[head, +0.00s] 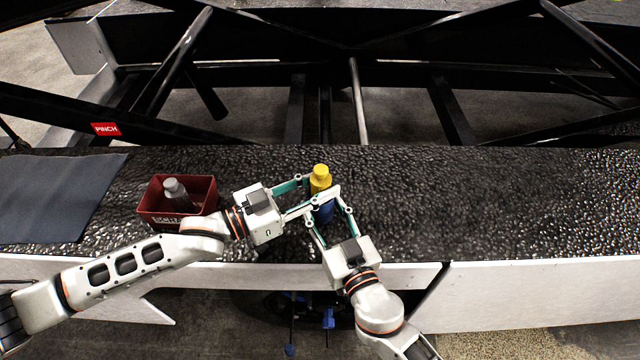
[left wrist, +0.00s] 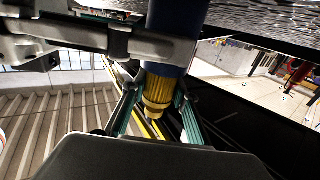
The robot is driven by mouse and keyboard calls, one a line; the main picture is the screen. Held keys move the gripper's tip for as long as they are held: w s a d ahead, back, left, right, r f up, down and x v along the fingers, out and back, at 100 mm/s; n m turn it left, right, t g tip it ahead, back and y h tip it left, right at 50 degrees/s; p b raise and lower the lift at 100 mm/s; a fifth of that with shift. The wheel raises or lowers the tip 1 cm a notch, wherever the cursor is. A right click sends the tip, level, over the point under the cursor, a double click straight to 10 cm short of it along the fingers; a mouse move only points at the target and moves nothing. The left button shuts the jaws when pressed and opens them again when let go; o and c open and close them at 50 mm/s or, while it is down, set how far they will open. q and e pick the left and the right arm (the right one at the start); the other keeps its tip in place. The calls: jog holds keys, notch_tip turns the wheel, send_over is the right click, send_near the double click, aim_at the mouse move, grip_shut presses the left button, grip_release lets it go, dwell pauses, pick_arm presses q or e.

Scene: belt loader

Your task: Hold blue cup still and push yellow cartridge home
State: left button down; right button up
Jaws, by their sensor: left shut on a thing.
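The blue cup (head: 323,212) stands on the dark belt, partly hidden by gripper fingers. The yellow cartridge (head: 320,178) sits upright at its top; how deep it sits is unclear. My left gripper (head: 307,193) comes in from the left and is shut at the cartridge. In the left wrist view, its teal fingers flank the yellow cartridge (left wrist: 172,88), with the blue cup (left wrist: 178,30) above it in that picture. My right gripper (head: 326,216) comes from the front, its fingers on either side of the cup. Whether they press on it is hidden.
A red bin (head: 150,212) with a grey-capped dark bottle (head: 177,194) stands left on the belt. A dark mat (head: 60,195) lies at the far left. The pale front rail (head: 540,290) edges the belt, and black frame bars run behind. The belt's right side is clear.

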dwell(0.3)
pick_arm(q)
jog(key=c, duration=1.5)
grip_release()
jog(key=shift+r, duration=0.1)
jog(key=v, duration=1.2)
